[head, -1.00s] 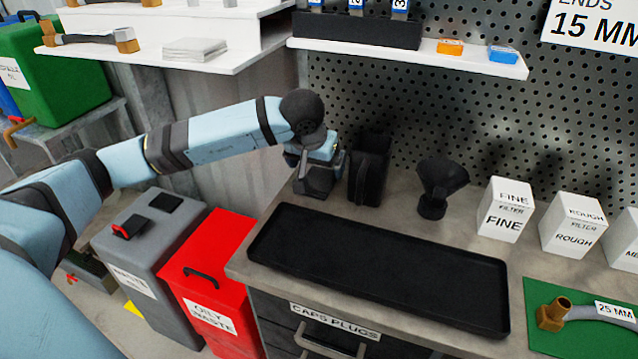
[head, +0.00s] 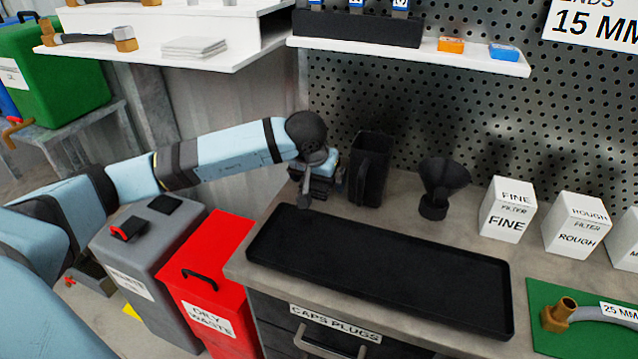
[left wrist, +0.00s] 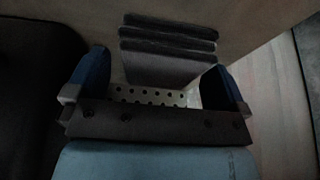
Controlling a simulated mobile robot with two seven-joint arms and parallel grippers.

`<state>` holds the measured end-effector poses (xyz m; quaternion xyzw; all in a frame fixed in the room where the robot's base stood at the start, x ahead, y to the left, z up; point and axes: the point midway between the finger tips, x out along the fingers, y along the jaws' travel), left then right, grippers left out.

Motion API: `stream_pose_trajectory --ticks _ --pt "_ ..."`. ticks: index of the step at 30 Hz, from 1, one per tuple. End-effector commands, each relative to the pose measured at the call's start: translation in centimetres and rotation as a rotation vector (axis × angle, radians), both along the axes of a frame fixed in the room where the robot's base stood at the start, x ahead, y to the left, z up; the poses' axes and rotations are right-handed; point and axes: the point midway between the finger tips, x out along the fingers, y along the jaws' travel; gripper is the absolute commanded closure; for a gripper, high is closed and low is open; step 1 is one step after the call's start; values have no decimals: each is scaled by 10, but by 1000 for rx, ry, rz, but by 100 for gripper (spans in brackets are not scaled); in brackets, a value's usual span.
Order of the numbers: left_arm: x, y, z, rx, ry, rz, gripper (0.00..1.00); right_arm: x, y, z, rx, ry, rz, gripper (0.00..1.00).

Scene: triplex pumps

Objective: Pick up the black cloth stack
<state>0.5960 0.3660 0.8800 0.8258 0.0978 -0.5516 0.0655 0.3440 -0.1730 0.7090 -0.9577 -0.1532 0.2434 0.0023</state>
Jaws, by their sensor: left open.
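The black cloth stack (left wrist: 168,52) shows in the left wrist view as several dark folded layers on the bench, ahead of and between my open fingers. In the head view, it is mostly hidden behind my left gripper (head: 321,187), at the bench's back left corner. My left gripper is open with nothing between its pads, and its two blue fingers also show in the left wrist view (left wrist: 156,66). I cannot tell how high the fingertips are above the bench. My right gripper is not in view.
A black jug (head: 371,168) stands close to the right of my left gripper. A black funnel (head: 440,186) and white filter boxes (head: 507,209) stand further right. A long black tray (head: 380,268) lies in front. The shelf (head: 400,52) hangs above; bins stand left of the bench.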

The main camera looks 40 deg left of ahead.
Motion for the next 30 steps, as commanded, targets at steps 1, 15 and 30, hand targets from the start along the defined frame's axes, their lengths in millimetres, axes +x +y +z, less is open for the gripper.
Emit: stream_pose_trajectory --ticks 1,15,30 --pt "0 0 -1 0 0 0 0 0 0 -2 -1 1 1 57" --pt "0 0 -1 0 0 0 49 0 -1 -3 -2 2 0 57" --pt "-3 2 39 0 -4 -1 49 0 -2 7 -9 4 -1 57"
